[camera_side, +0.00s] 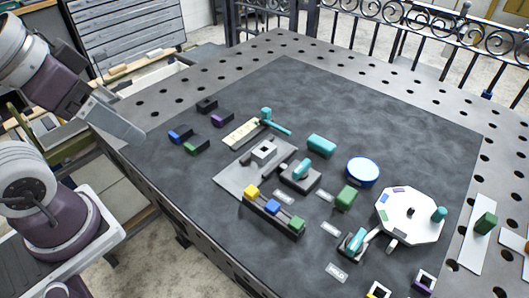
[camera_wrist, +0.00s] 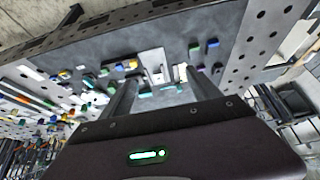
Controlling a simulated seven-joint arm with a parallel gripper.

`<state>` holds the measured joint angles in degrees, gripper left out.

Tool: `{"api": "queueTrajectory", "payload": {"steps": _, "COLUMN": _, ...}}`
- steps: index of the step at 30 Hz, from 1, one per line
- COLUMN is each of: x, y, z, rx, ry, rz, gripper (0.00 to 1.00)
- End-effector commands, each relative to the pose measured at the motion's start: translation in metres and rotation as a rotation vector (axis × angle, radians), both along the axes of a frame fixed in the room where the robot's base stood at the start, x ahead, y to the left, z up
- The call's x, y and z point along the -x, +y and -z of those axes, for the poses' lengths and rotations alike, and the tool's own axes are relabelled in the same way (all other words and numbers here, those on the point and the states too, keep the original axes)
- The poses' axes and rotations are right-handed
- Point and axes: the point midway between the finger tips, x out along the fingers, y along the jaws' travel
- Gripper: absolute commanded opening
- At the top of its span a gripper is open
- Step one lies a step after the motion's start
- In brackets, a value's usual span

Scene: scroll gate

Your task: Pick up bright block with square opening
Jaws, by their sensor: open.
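Several blocks with a square opening show in the side view. A pale grey one (camera_side: 264,151) sits on a light grey plate (camera_side: 232,183) left of centre. A yellow-sided one (camera_side: 378,290) is cut off by the bottom edge. I cannot tell which one the task calls bright. My gripper (camera_side: 128,132) is at the upper left, above the table edge and well away from all three. In the wrist view my gripper (camera_wrist: 162,88) has its fingers wide apart with nothing held between them.
A dark mat (camera_side: 300,85) covers the perforated metal table (camera_side: 185,85). A rack with yellow, blue and green blocks (camera_side: 273,210), a teal block (camera_side: 321,144), a blue round piece (camera_side: 362,171) and a white octagonal plate (camera_side: 408,222) crowd the middle and right. The mat's back is clear.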

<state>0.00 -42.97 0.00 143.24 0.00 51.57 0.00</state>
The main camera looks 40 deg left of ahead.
Motion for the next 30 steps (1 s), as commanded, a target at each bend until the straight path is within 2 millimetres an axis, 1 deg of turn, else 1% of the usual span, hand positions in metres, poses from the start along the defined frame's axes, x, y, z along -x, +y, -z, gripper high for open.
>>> {"api": "queueTrajectory", "payload": {"steps": 9, "x": 0.0, "y": 0.0, "z": 0.0, "rx": 0.002, "ry": 0.002, "rz": -0.001, "gripper": 0.8}}
{"api": "queueTrajectory", "payload": {"steps": 11, "x": -0.005, "y": -0.002, "z": -0.001, "rx": 0.017, "ry": 0.025, "rz": -0.018, "gripper": 0.8}}
{"api": "queueTrajectory", "payload": {"steps": 13, "x": -0.017, "y": -0.006, "z": -0.002, "rx": 0.066, "ry": 0.096, "rz": -0.066, "gripper": 0.8}}
{"api": "queueTrajectory", "payload": {"steps": 14, "x": -0.026, "y": -0.009, "z": -0.002, "rx": 0.098, "ry": 0.139, "rz": -0.097, "gripper": 0.8}}
{"api": "queueTrajectory", "payload": {"steps": 17, "x": -0.066, "y": -0.019, "z": 0.003, "rx": 0.241, "ry": 0.316, "rz": -0.235, "gripper": 0.8}}
{"api": "queueTrajectory", "payload": {"steps": 18, "x": -0.084, "y": -0.022, "z": 0.007, "rx": 0.303, "ry": 0.389, "rz": -0.296, "gripper": 0.8}}
{"api": "queueTrajectory", "payload": {"steps": 20, "x": -0.114, "y": -0.025, "z": 0.018, "rx": 0.403, "ry": 0.5, "rz": -0.393, "gripper": 0.8}}
{"api": "queueTrajectory", "payload": {"steps": 21, "x": -0.134, "y": -0.026, "z": 0.027, "rx": 0.472, "ry": 0.575, "rz": -0.46, "gripper": 0.8}}
{"api": "queueTrajectory", "payload": {"steps": 23, "x": -0.165, "y": -0.025, "z": 0.046, "rx": 0.578, "ry": 0.688, "rz": -0.561, "gripper": 0.8}}
{"api": "queueTrajectory", "payload": {"steps": 24, "x": -0.185, "y": -0.023, "z": 0.06, "rx": 0.653, "ry": 0.761, "rz": -0.63, "gripper": 0.8}}
{"api": "queueTrajectory", "payload": {"steps": 26, "x": -0.213, "y": -0.018, "z": 0.086, "rx": 0.766, "ry": 0.87, "rz": -0.736, "gripper": 0.8}}
{"api": "queueTrajectory", "payload": {"steps": 27, "x": -0.23, "y": -0.014, "z": 0.105, "rx": 0.843, "ry": 0.94, "rz": -0.805, "gripper": 0.8}}
{"api": "queueTrajectory", "payload": {"steps": 29, "x": -0.252, "y": -0.006, "z": 0.135, "rx": 0.956, "ry": 1.036, "rz": -0.903, "gripper": 0.8}}
{"api": "queueTrajectory", "payload": {"steps": 30, "x": -0.264, "y": -0.001, "z": 0.153, "rx": 1.026, "ry": 1.093, "rz": -0.961, "gripper": 0.8}}
